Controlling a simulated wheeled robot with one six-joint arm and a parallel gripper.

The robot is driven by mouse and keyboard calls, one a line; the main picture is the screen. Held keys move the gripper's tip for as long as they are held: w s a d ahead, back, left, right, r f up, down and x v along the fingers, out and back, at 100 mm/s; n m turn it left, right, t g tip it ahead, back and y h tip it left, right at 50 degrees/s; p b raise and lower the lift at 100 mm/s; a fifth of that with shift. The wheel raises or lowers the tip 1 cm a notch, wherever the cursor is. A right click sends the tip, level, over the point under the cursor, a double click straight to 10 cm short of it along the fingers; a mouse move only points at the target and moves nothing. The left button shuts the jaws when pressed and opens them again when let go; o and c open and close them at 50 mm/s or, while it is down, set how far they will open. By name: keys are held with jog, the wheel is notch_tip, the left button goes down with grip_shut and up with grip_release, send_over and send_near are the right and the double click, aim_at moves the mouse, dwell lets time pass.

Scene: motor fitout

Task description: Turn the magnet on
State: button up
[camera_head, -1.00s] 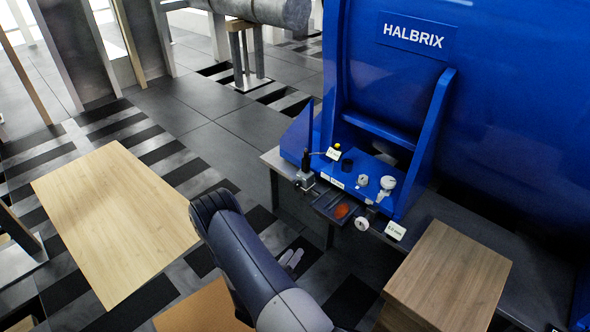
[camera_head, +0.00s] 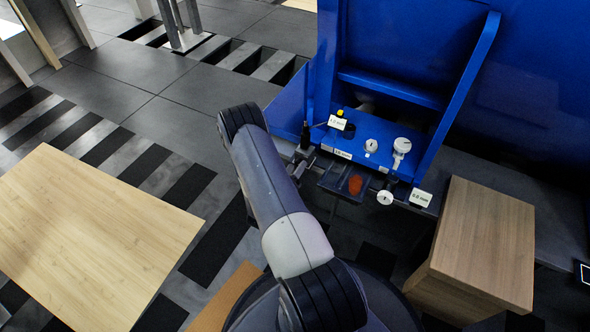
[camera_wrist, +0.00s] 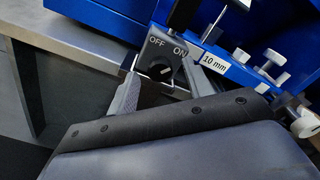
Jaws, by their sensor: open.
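The magnet is a dark block (camera_wrist: 154,48) with OFF and ON printed on its face, seen in the wrist view at the upper middle. A round dark knob (camera_wrist: 158,72) with a short pale mark sits below and between the two words. I cannot tell for sure which word the mark points to. My gripper (camera_wrist: 160,88) is open, with one finger on each side of the knob. Whether the fingers touch it is unclear. In the head view my arm hides most of the magnet, beside a dark upright post (camera_head: 306,136).
The blue HALBRIX machine (camera_head: 400,75) rises behind the magnet. A wooden box (camera_head: 480,240) is at the right, a wooden tabletop (camera_head: 90,240) at the left.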

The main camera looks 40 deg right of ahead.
jog(key=shift+w+d, duration=0.1)
jog(key=shift+d, duration=0.15)
jog(key=shift+c, duration=0.6)
jog(key=c, duration=0.9)
